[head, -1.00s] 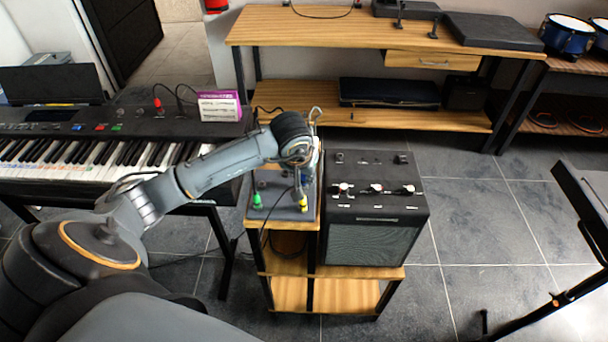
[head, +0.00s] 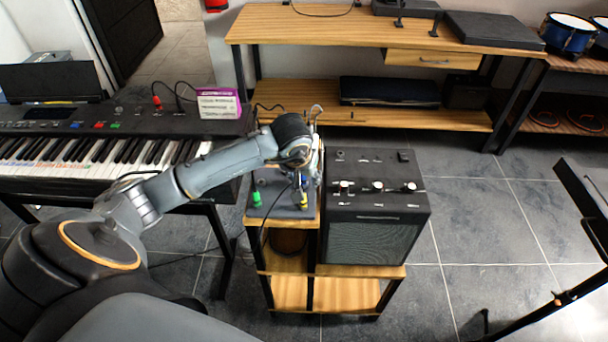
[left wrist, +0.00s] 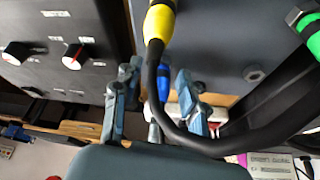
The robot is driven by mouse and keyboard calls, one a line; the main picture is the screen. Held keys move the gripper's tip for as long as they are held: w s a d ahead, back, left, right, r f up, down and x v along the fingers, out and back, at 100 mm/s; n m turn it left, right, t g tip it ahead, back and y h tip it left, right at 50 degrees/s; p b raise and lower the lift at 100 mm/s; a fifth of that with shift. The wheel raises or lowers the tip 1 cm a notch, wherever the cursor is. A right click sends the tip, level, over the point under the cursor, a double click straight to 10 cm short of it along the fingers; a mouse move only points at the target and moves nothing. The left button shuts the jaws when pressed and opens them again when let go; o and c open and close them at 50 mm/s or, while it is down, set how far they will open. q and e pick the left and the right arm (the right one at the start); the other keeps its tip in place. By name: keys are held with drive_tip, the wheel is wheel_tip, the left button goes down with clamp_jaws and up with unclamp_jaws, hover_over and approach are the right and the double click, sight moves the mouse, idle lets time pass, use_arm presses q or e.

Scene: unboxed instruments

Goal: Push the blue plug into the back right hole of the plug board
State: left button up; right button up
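The dark plug board (head: 278,205) lies on top of a wooden shelf. A green plug (head: 257,198) stands at its front left and a yellow plug (head: 304,201) at its front right. My left gripper (head: 309,182) is over the board's right side. In the left wrist view the blue plug (left wrist: 163,82) shows between the two spread fingers, with gaps on both sides. It lines up behind the yellow plug (left wrist: 158,22). An empty hole (left wrist: 253,73) shows in the board. How deep the blue plug sits cannot be told. My right gripper is out of view.
A black amplifier (head: 375,210) with knobs stands close to the board's right. A keyboard (head: 90,150) and a purple-and-white box (head: 218,103) are to the left. A black cable (left wrist: 190,140) loops from the yellow plug across the left wrist view, in front of the right-hand finger.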

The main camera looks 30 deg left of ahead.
use_arm(q)
drive_tip(key=shift+w+r, duration=0.1)
drive_tip(key=shift+r, duration=0.5)
drive_tip(key=v, duration=1.1)
drive_tip(key=shift+s, duration=0.25)
